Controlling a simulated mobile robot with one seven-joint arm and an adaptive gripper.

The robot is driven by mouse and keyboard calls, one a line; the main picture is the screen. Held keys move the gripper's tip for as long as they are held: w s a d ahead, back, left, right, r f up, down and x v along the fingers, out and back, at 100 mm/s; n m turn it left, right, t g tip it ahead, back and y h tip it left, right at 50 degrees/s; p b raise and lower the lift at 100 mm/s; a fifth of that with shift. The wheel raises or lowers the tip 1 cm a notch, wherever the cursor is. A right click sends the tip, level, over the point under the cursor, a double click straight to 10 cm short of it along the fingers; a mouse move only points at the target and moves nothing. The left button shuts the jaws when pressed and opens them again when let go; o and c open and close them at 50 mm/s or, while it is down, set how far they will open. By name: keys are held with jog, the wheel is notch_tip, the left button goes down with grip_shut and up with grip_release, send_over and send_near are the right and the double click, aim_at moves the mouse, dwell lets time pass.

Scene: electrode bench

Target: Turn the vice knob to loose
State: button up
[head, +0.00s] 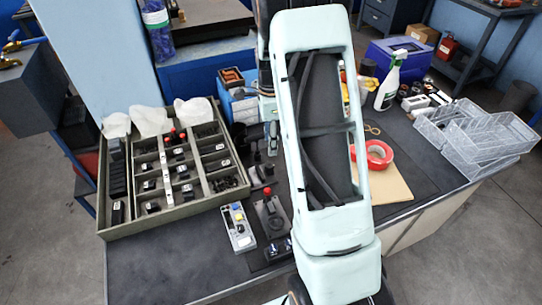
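A small dark device with a red-topped knob (268,192) stands upright on the bench, left of my pale arm. I cannot tell for sure that it is the vice, or how its knob is set. Dark parts that look like my gripper (269,145) hang beside the left edge of my arm, above and behind the red-topped knob. They look apart from that knob. They are small and partly hidden, so I cannot tell whether the fingers are open or shut, or whether they hold anything.
A compartment tray (150,222) with small parts fills the bench's left. A grey box with coloured buttons (238,228) sits beside the knob device. Right of my arm are red tape (379,155), a tan board (388,187), a spray bottle (391,82) and clear trays (487,140).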

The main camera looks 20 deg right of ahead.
aim_at(271, 166)
notch_tip(271, 166, down, 10)
jog(key=shift+r, duration=0.1)
dwell(0.4)
grip_shut()
